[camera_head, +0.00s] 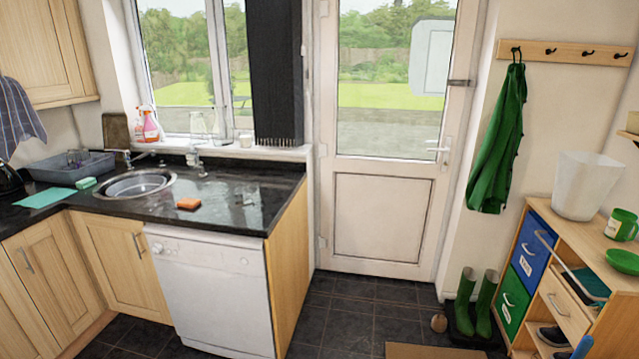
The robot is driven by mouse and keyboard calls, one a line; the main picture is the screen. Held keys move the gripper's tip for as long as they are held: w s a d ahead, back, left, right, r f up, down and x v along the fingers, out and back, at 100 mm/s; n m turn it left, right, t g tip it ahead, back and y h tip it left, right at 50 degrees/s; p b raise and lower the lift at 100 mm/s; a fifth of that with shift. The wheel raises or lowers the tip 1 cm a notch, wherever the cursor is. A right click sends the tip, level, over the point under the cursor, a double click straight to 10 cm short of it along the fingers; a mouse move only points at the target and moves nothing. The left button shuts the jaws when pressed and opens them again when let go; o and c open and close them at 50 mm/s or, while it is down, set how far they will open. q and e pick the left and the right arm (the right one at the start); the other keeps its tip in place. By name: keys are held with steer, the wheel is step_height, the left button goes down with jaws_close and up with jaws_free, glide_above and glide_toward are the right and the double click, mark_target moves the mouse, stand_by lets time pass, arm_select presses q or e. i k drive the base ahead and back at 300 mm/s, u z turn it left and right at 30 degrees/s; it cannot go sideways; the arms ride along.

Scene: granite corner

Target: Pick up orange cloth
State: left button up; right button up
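A small orange block-like piece (188,203), which could be a folded cloth or a sponge, lies flat on the dark granite worktop (232,220). It is to the right of the round sink (135,184), above the white dishwasher. Nothing covers it. Neither of my grippers can be made out.
The worktop's front edge runs above the white dishwasher (212,285). A teal cloth (45,197) and a green sponge (85,183) lie left of the sink. Green boots (487,303) and a wooden shelf unit (548,318) are at right.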

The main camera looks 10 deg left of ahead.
mark_target(185, 202)
steer(key=i, duration=2.65)
steer(key=u, duration=0.3)
